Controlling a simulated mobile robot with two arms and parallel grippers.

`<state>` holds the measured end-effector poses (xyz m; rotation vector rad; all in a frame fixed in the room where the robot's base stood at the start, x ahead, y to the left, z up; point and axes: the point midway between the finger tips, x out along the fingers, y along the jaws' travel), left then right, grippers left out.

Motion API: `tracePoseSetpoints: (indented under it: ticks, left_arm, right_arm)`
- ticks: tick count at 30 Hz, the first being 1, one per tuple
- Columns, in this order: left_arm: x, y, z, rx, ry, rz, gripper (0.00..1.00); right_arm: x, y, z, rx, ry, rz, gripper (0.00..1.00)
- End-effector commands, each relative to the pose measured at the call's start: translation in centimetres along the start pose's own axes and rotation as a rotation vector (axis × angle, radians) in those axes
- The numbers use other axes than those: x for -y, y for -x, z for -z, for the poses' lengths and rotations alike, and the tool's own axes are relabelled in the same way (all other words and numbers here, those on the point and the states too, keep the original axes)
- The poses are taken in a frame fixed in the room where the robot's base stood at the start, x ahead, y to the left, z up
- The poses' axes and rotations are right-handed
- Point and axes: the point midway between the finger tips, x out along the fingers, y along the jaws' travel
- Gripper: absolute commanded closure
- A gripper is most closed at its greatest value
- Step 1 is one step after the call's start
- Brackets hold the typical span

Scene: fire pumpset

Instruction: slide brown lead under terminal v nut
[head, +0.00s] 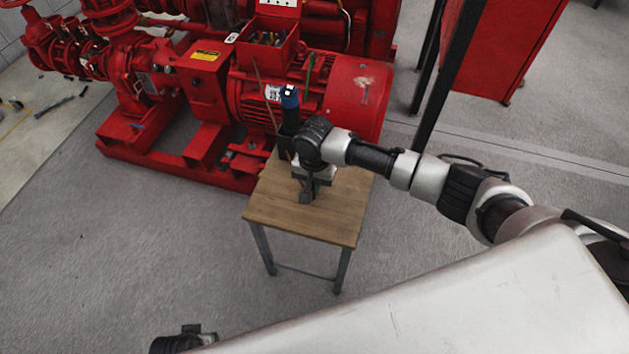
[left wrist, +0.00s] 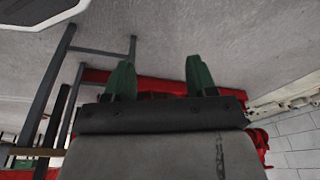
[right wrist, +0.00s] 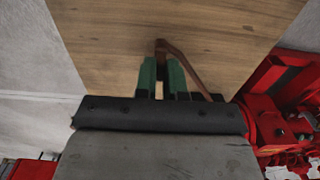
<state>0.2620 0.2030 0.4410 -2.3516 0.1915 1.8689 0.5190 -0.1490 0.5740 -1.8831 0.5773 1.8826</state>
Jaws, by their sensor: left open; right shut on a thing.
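My right gripper (right wrist: 161,76) is shut on the brown lead (right wrist: 187,66). The lead's end shows at the fingertips in the right wrist view and its length bends back to the right. In the head view this gripper (head: 306,190) hangs over the small table, and the lead in it is too small to make out. The open red terminal box (head: 267,45) sits on the motor, up and left of that gripper, with several small parts inside. Terminal V and its nut cannot be told apart. My left gripper (left wrist: 160,80) is open and empty, away from the table.
The small wooden table (head: 336,210) stands in front of the red motor (head: 355,95); its visible top looks mostly bare. A green lead (head: 310,68) rises beside the box. A dark post (head: 445,80) and a red cabinet (head: 508,45) stand right of the motor.

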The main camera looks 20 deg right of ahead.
Motion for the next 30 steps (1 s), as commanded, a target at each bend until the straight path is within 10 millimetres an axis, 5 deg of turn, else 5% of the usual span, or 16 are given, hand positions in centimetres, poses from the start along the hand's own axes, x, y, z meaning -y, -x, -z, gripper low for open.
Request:
tracePoseSetpoints:
  ticks: [30]
  left_arm:
    - [-0.4, -6.0, -5.3, 0.047, -0.009, -0.006, 0.43]
  right_arm:
    - [0.0, 2.0, 0.0, 0.000, 0.000, 0.000, 1.00]
